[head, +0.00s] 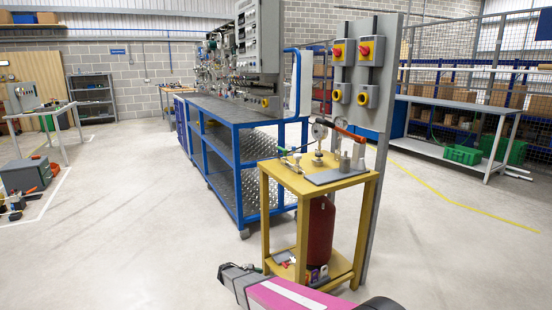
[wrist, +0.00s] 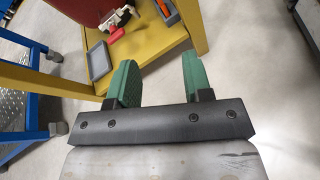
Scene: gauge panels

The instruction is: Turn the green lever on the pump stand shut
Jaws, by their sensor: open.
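The yellow pump stand (head: 283,173) is right of centre in the head view. Its top carries a round gauge (head: 320,131), small metal fittings and a lever with an orange-red handle (head: 349,133). A small dark, perhaps green, handle (head: 284,150) shows at the top's left side; I cannot tell surely that it is the green lever or how it is set. In the wrist view my gripper (wrist: 160,68) is open and empty, its green fingers apart, near the stand's yellow lower shelf (wrist: 150,48). The lever does not show there.
A red cylinder (head: 320,228) stands under the stand's top. A grey panel (head: 383,80) with switches rises behind it. A blue workbench (head: 222,135) is to the left. In the wrist view, a grey tray (wrist: 98,60) is on the shelf.

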